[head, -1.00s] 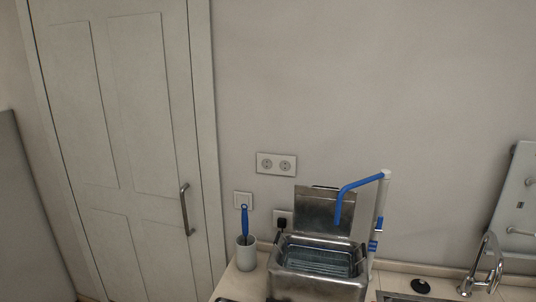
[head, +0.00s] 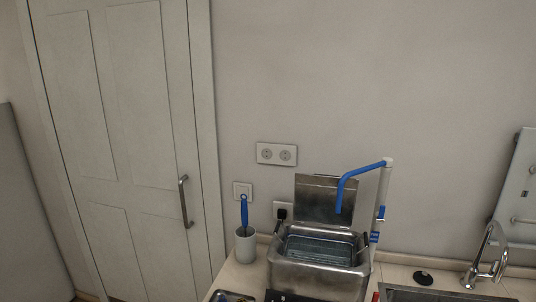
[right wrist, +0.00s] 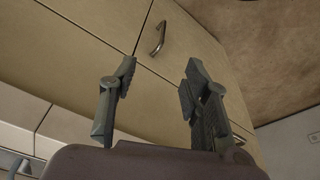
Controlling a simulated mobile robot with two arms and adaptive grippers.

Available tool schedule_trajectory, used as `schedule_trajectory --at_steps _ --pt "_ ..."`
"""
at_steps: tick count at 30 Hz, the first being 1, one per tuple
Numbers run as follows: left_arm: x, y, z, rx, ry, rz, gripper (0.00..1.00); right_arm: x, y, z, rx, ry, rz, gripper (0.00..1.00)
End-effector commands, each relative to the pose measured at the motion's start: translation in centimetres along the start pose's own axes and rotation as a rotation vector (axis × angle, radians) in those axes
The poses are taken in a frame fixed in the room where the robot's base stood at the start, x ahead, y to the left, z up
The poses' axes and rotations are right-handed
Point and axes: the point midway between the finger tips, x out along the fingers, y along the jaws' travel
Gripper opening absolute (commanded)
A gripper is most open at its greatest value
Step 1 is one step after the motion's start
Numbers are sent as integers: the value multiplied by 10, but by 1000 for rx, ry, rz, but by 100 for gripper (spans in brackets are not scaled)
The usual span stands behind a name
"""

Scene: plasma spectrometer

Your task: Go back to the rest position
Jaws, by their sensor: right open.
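My right gripper (right wrist: 160,85) shows in the right wrist view. Its two dark grey fingers stand apart with nothing between them. Beyond them are beige cabinet fronts with a metal handle (right wrist: 158,38); the fingers appear clear of these. My left gripper is not in view. Neither gripper shows in the head view.
In the head view a metal bath (head: 318,272) with its lid raised stands on the counter (head: 228,278). A blue-and-white spout (head: 362,172) rises beside it. A cup (head: 245,248) holds a blue-handled brush (head: 244,215). A sink tap (head: 488,258) is at right, a closed door (head: 130,130) at left.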

Motion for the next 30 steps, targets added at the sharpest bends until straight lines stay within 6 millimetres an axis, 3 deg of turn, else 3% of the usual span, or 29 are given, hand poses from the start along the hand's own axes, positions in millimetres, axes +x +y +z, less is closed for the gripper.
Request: schedule_trajectory --at_steps 1,6,12,15,18,22,27,30 --pt "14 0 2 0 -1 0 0 38 -2 15 -2 -18 -2 43" --pt "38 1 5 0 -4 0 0 130 -5 63 -9 -51 -6 43" --pt "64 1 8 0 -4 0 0 220 -9 136 -19 -92 -10 43" --pt "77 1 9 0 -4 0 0 255 -11 176 -24 -111 -12 43" --pt "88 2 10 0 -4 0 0 282 -11 216 -28 -129 -14 43" --pt "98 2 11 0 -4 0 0 301 -11 255 -32 -145 -15 43" --pt "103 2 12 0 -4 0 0 309 -11 280 -36 -153 -15 43" --pt "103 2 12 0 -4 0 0 309 -11 284 -36 -154 -16 43"
